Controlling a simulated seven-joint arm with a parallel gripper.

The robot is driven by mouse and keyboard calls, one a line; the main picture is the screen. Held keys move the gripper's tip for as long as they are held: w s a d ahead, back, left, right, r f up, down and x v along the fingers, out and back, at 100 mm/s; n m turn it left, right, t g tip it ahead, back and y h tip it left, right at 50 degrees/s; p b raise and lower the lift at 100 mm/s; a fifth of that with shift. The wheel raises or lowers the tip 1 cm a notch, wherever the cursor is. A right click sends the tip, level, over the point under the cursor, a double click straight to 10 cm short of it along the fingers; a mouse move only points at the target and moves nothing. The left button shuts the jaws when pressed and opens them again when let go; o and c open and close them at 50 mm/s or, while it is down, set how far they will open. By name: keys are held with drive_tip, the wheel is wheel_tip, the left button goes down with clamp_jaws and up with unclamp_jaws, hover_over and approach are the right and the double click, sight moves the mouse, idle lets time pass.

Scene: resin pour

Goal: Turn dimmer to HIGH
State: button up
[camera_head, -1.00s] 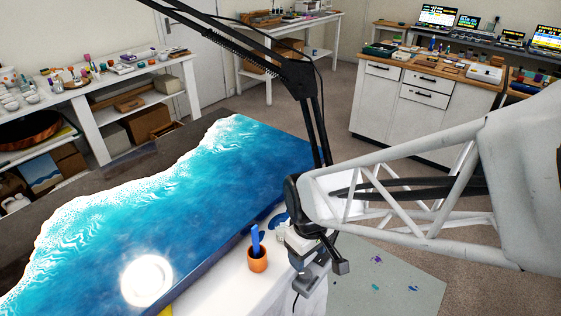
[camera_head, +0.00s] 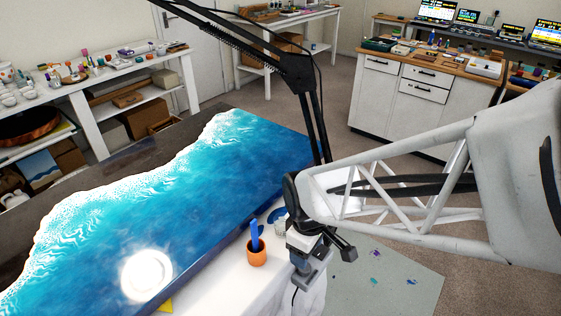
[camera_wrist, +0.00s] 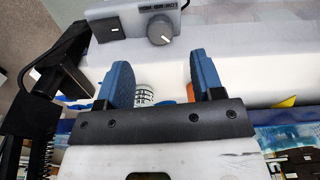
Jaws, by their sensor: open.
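The dimmer is a grey box (camera_wrist: 128,28) at the top of the wrist view, with a switch at its left end. Its round grey knob (camera_wrist: 161,30) has a white pointer line aimed to the lower right, below a LOW-MID-HIGH label. My gripper (camera_wrist: 160,62) has two blue fingers spread apart with nothing between them. The knob lies beyond the fingertips, across the gap, and appears untouched. In the head view, my gripper (camera_head: 308,262) is over the white table's edge, right of the orange cup; my wrist partly hides the dimmer there.
An orange cup (camera_head: 257,256) with blue sticks stands left of my gripper. A patterned cup (camera_head: 281,227) is behind it. The blue resin table (camera_head: 190,200) fills the left, with a black lamp arm (camera_head: 305,90) beyond. Floor lies to the right.

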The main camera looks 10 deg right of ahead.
drive_tip(key=shift+f, duration=3.5)
drive_tip(key=c, duration=0.9)
